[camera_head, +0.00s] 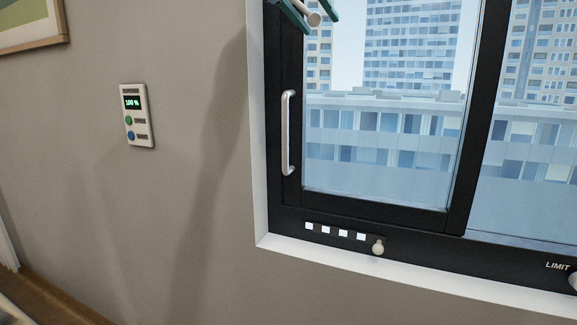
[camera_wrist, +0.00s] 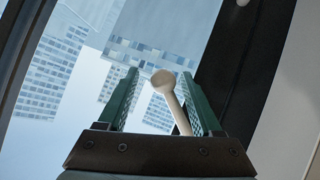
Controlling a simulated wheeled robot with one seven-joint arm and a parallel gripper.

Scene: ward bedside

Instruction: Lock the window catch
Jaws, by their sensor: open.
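The window catch shows in the wrist view as a pale beige lever (camera_wrist: 174,100) with a rounded end. It also shows at the top edge of the head view as a pale stub (camera_head: 314,19), mostly cut off. My gripper (camera_wrist: 160,76) has green fingers and is open, with the lever between them. The lever is tilted and lies closer to the right finger; I cannot tell whether they touch. In the head view my gripper (camera_head: 311,10) is at the upper left of the dark window frame (camera_head: 285,75).
A metal pull handle (camera_head: 288,133) stands on the sash below my gripper. A round knob (camera_head: 378,248) and several white squares (camera_head: 326,230) are on the lower frame, with a "LIMIT" label (camera_head: 558,266) at right. A wall panel (camera_head: 137,115) reads 100 %.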

